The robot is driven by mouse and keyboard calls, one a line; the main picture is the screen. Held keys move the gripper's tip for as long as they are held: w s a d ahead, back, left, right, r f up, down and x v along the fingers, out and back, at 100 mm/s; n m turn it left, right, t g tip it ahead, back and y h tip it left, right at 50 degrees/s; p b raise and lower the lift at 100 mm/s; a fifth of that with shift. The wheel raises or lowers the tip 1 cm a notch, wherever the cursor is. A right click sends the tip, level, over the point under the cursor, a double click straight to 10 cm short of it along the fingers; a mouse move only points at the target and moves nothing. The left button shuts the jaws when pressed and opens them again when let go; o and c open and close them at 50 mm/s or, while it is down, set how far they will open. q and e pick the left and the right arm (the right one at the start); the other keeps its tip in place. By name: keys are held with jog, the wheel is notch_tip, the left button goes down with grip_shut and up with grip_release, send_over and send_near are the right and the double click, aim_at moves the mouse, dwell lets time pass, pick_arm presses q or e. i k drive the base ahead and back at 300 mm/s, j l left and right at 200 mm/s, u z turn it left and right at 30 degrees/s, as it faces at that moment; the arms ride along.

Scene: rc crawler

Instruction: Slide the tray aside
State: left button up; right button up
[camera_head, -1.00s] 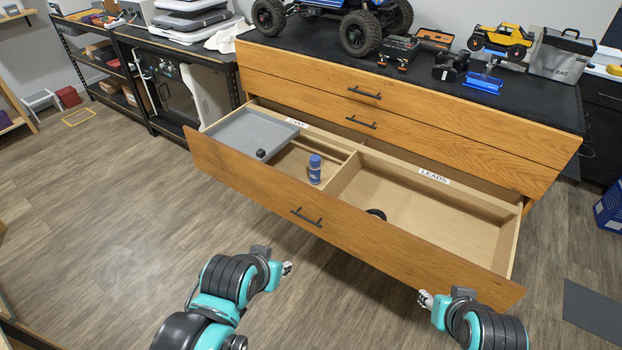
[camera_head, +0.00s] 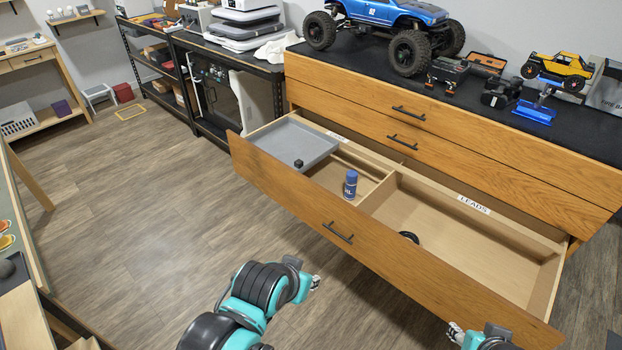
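A shallow grey tray (camera_head: 290,143) lies in the left part of the open bottom drawer (camera_head: 320,212), over the compartment there. A small black knob (camera_head: 298,163) shows at its right front corner. A blue bottle (camera_head: 350,184) stands upright just right of the tray. My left gripper (camera_head: 314,284) is in front of the drawer, apart from the tray. My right gripper (camera_head: 455,333) is near the drawer front's right end, low in the picture. Both grippers are too small to tell open from shut. What lies under the tray is hidden.
The drawer's right compartment, labelled LEADS (camera_head: 473,204), is mostly bare, with a dark round item (camera_head: 409,237) near its front. The closed drawers (camera_head: 430,128) stand above. A workbench (camera_head: 32,250) edges the left side. The floor (camera_head: 150,210) between is clear.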

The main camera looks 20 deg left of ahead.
aim_at(299, 146)
jog(key=i+j, duration=0.1)
jog(key=i, duration=0.5)
jog(key=i+j+u, duration=0.1)
jog(key=i, duration=0.5)
